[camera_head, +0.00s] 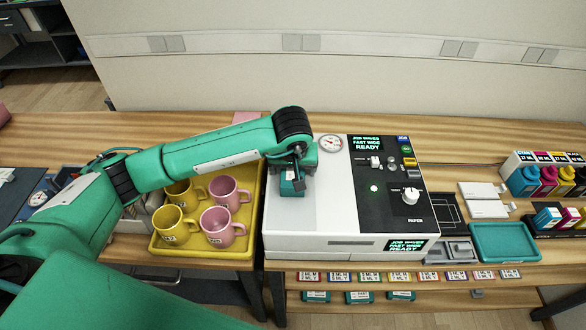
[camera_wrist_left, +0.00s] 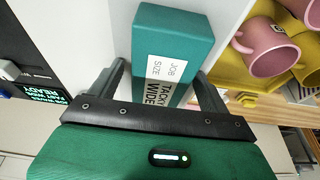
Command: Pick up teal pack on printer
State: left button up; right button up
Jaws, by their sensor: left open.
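The teal pack (camera_head: 291,188) sits on the grey top plate at the left part of the white printer (camera_head: 335,243). In the left wrist view the teal pack (camera_wrist_left: 172,45) is a box with a white label reading JOB SIZE and a dark label below it. My left gripper (camera_head: 296,180) is above the pack. In the left wrist view its two fingers (camera_wrist_left: 163,88) are open, one on each side of the pack's near end. I cannot tell whether they touch it. The arm hides part of the pack in the head view. My right gripper is not in view.
A yellow tray (camera_head: 160,246) with yellow and pink mugs stands left of the printer. The printer's dark control panel (camera_head: 400,215) with knobs is right of the pack. A teal tray (camera_head: 503,243) and ink bottles (camera_head: 525,179) stand farther right. Small labelled packs lie along the front.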

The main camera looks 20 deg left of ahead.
pick_arm(q)
jog(key=shift+c, duration=0.2)
jog(key=c, duration=1.2)
jog(key=shift+r, duration=0.1)
